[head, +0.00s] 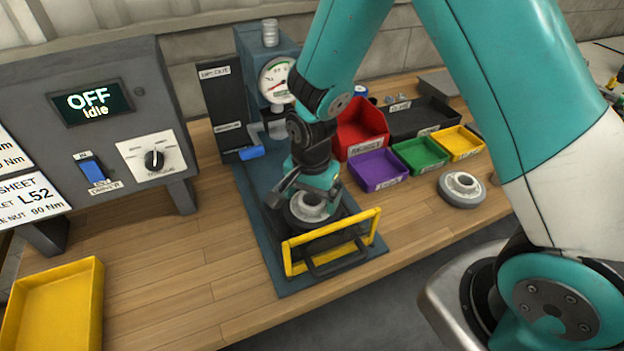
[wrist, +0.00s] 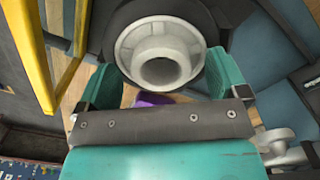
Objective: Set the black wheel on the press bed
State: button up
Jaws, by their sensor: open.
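The black wheel, with a pale grey hub (head: 309,203), lies flat on the blue-grey press bed (head: 262,228), behind the yellow guard frame. In the wrist view its hub (wrist: 160,50) faces the camera, with part of the dark tyre around it. My gripper (head: 308,190) is low over the wheel. In the wrist view its teal fingers (wrist: 162,82) are apart, one on each side of the hub's near edge. I cannot tell whether they touch the wheel. My gripper and arm hide part of the wheel and the bed.
The yellow guard frame (head: 331,243) stands at the bed's front edge. The press column with its gauge (head: 277,80) is behind. Red (head: 361,128), purple (head: 378,171), green (head: 420,154) and yellow bins stand right. A grey disc (head: 462,188) lies on the bench.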

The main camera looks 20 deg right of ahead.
notch_tip(320, 180, up, 17)
jog(key=shift+b, duration=0.35)
jog(key=shift+r, duration=0.1)
jog(key=s+a+r+n+y, duration=0.2)
jog(key=s+n, duration=0.6)
jog(key=s, duration=0.1)
jog(key=s+a+r+n+y, duration=0.2)
jog(key=s+r+n, duration=0.1)
jog(key=s+n, duration=0.6)
jog(key=shift+s+r, duration=0.15)
jog(key=shift+r, duration=0.15)
